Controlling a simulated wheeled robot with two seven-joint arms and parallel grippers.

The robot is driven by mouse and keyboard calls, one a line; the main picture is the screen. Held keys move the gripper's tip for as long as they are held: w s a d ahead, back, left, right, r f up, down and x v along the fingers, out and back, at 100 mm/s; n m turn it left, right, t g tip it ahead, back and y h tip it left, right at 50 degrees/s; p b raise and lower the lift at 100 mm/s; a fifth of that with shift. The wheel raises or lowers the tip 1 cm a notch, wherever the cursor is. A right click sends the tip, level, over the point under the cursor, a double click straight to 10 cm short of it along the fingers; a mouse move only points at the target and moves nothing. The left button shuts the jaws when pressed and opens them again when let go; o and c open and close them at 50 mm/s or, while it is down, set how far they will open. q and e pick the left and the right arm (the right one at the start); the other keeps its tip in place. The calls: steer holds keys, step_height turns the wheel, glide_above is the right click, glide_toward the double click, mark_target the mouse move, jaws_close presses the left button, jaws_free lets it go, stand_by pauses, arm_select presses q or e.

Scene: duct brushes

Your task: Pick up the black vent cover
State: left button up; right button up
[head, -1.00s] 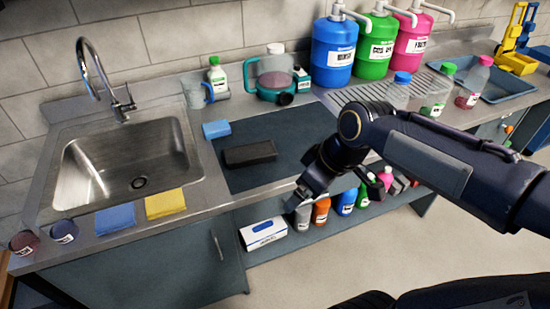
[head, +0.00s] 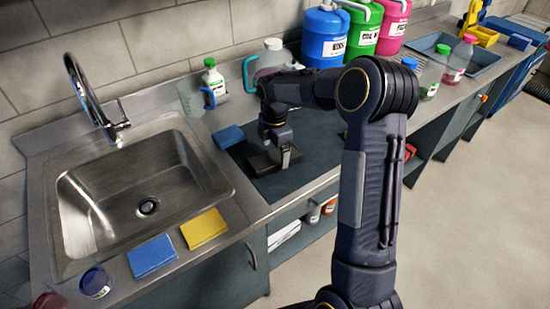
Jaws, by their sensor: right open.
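The black vent cover (head: 262,164) is a flat dark block lying on a dark mat (head: 290,183) on the counter, right of the sink. My right gripper (head: 281,156) is open and points down over the cover's right part. One finger shows at the near side of the cover. The far finger is hard to make out, and I cannot tell whether the fingers touch the cover. My right arm hides the right part of the mat. My left gripper is out of view.
A blue sponge (head: 229,136) lies just left of the cover. Behind stand a clear jug (head: 191,98), a green-capped bottle (head: 213,80) and a large blue container (head: 324,40). The steel sink (head: 140,190) is at left, with a yellow cloth (head: 204,228) in front.

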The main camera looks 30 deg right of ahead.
mark_target(275, 156)
step_height(275, 156, down, 3)
steer(key=shift+d+f, duration=0.1)
steer(key=shift+c, duration=0.3)
steer(key=c, duration=1.2)
